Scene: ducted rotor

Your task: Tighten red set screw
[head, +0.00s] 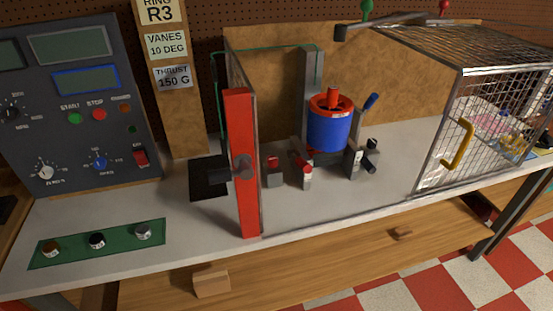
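A blue ducted rotor (328,134) with a red top ring and a red hub (333,97) stands on the bench near the middle. Just left of its base is a small red part with a grey end (306,172). Further left stands a small grey block with a red top (273,168). I cannot tell which red part is the set screw at this size. A lever with a blue grip (371,101) rises right of the rotor. Dark knobs (371,145) sit low on that side. Neither of my grippers is in view.
A red-framed clear panel (241,190) stands upright left of the rotor, with a dark handle on it. A wire cage (480,120) with a yellow handle (459,146) stands at the right. A control console (85,95) is at the left. A green strip (75,248) bears three knobs.

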